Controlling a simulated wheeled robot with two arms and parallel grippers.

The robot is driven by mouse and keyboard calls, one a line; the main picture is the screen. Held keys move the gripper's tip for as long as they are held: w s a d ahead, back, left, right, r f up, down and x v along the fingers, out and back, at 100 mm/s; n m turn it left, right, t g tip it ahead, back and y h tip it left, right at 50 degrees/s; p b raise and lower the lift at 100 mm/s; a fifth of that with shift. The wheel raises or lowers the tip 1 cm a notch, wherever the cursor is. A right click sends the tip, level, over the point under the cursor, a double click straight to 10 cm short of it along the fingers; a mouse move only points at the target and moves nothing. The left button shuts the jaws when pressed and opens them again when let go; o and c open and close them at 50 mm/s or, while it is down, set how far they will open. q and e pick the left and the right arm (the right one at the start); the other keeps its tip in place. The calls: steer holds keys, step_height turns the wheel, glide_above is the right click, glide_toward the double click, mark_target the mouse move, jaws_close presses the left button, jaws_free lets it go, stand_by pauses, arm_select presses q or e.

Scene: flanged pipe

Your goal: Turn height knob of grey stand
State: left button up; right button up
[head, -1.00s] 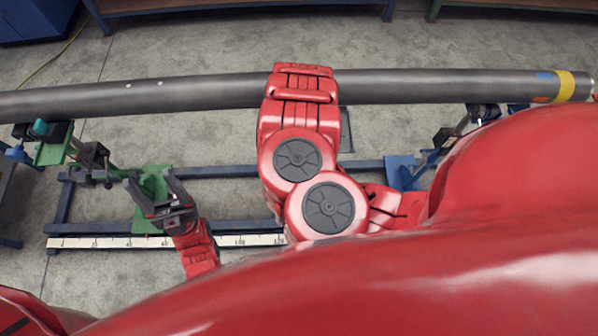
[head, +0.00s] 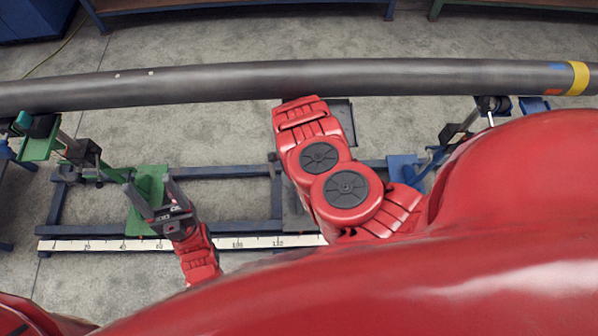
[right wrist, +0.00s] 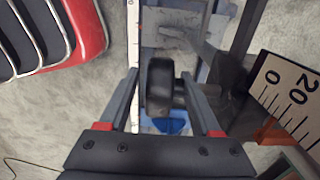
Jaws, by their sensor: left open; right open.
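The grey stand is mostly hidden by my right arm in the head view; a grey plate (head: 294,210) on the rail frame, which seems to be its base, shows beside the arm. In the right wrist view, a dark round knob (right wrist: 160,88) lies between the fingers of my right gripper (right wrist: 161,76). The gripper is open, with a gap to the knob on the left; contact on the right cannot be told. A grey metal plate (right wrist: 172,28) lies beyond. In the head view the right gripper is hidden. My left gripper (head: 148,186) is open and empty over the green stand's base (head: 150,205).
A long grey pipe (head: 220,82) crosses above the blue rail frame (head: 225,172). A white ruler strip (head: 105,244) runs along the frame's near side. A blue stand (head: 403,170) is at the right. A number scale (right wrist: 292,92) shows close by in the right wrist view.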

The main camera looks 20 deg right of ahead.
steer(key=shift+f, duration=0.1)
jaws_close()
stand_by(0.3)
steer(key=shift+a, duration=0.1)
steer(key=shift+f+g+h+b, duration=0.25)
steer(key=shift+g+h+b, duration=0.05)
steer(key=shift+h+b, duration=0.9)
steer(key=h+b, duration=0.1)
steer(key=b, duration=0.2)
steer(key=h+b, duration=0.2)
steer(key=g+h+b, duration=0.1)
steer(key=b, duration=0.2)
steer(key=shift+w+f+h+b, duration=0.1)
steer(key=shift+f+h+b, duration=0.2)
steer(key=g+h+b, duration=0.1)
steer(key=h+b, duration=0.2)
steer(key=b, duration=0.8)
steer(key=g+h+b, duration=0.1)
steer(key=h+b, duration=0.2)
steer(key=b, duration=0.7)
steer(key=shift+f+h+b, duration=0.1)
steer(key=shift+h+b, duration=0.25)
steer(key=shift+h, duration=0.05)
steer(key=shift+r+b, duration=0.2)
steer(key=shift+b, duration=0.4)
steer(key=shift+g+h, duration=0.3)
